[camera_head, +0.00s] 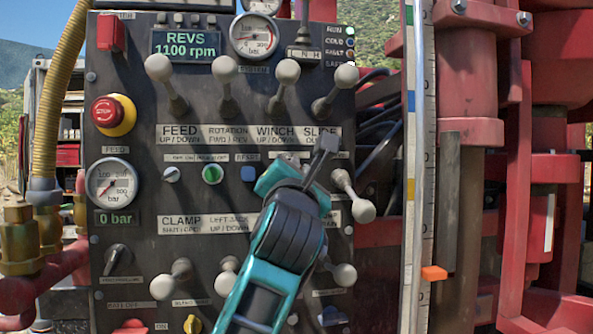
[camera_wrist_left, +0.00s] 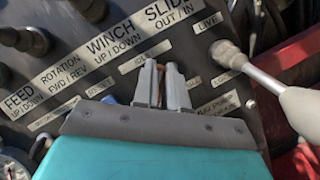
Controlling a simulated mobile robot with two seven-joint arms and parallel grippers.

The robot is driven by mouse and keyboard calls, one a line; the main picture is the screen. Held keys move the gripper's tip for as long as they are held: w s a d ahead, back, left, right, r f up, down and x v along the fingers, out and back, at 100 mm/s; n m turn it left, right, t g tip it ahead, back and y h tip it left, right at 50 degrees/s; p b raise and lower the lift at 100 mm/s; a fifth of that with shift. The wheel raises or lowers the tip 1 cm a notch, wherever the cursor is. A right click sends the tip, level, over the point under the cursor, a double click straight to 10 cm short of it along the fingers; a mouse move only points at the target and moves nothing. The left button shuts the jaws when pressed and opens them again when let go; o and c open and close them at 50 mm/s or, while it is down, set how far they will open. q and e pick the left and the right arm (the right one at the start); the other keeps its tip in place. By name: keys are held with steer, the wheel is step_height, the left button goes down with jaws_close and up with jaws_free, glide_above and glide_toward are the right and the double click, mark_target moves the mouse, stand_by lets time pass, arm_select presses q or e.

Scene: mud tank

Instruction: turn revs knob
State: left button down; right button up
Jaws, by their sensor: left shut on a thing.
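The revs display (camera_head: 185,43) at the top of the dark control panel (camera_head: 140,190) reads 1100 rpm. My left gripper (camera_head: 327,146) reaches up across the panel's right side, with its fingers just below the slide label. In the left wrist view its two grey fingers (camera_wrist_left: 164,75) are close together on a small thing at the panel face, with a thin brownish sliver between them. I take this to be the revs knob, but the fingers hide nearly all of it, so its turned position cannot be told. My right gripper is not in view.
A lever with a pale round knob (camera_head: 362,210) stands out just right of my left gripper and looms close in the left wrist view (camera_wrist_left: 300,108). Several levers line the panel above and below. A red emergency stop (camera_head: 106,112) is at left. A measuring post (camera_head: 419,120) stands at right.

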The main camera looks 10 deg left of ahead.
arm_select(q)
steer(key=shift+f+m, duration=0.1)
steer(key=shift+m, duration=0.6)
steer(key=c, duration=1.2)
jaws_free()
steer(key=v, duration=0.4)
steer(key=b+v, duration=0.1)
steer(key=v, duration=0.3)
steer(key=b+v, duration=0.1)
steer(key=v, duration=0.4)
steer(key=shift+s+r, duration=0.1)
steer(key=shift+r, duration=0.2)
steer(key=shift+a, duration=0.1)
